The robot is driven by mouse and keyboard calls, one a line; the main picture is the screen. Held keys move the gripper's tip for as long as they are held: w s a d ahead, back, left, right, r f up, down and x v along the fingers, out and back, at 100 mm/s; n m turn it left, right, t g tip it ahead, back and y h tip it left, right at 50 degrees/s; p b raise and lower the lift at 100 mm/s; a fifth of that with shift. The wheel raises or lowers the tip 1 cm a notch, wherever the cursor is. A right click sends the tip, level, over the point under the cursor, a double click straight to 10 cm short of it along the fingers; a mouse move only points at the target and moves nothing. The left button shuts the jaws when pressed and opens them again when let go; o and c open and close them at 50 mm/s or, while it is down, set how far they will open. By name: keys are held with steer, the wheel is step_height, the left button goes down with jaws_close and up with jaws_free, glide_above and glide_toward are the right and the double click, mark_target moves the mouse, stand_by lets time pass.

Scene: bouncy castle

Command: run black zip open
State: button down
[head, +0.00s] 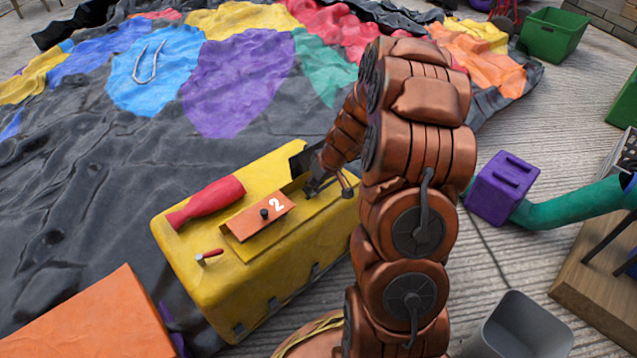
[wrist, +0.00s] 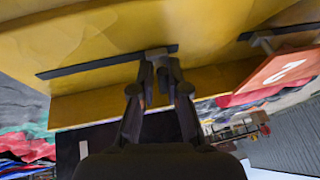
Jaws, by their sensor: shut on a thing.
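The black zip shows in the wrist view as a dark strip (wrist: 100,64) along a yellow surface, with a small grey slider (wrist: 156,53) near its right end. My gripper (wrist: 159,78) is shut on this slider, its fingertips close against the yellow face. In the head view my gripper (head: 314,184) is at the right part of the yellow block (head: 185,275), beside a dark upright plate (head: 302,158). My arm and fingers hide most of the contact there.
An orange plate marked 2 (head: 258,217), a red bottle-shaped piece (head: 207,201) and a small red-handled peg (head: 210,257) are on the block. The crumpled coloured castle fabric (head: 240,80) lies behind. A purple block (head: 502,188) and grey bin (head: 520,328) stand at right.

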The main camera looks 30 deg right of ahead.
steer(key=shift+s+a, duration=0.1)
steer(key=shift+a, duration=0.2)
steer(key=c, duration=1.4)
jaws_free()
steer(key=shift+a, duration=0.1)
steer(key=shift+c, duration=0.2)
steer(key=shift+o, duration=1.4)
steer(key=shift+d+r, duration=0.1)
steer(key=shift+d, duration=0.15)
steer(key=shift+d+r, duration=0.1)
steer(key=shift+r, duration=0.2)
steer(key=v, duration=1.1)
steer(key=shift+s+r, duration=0.1)
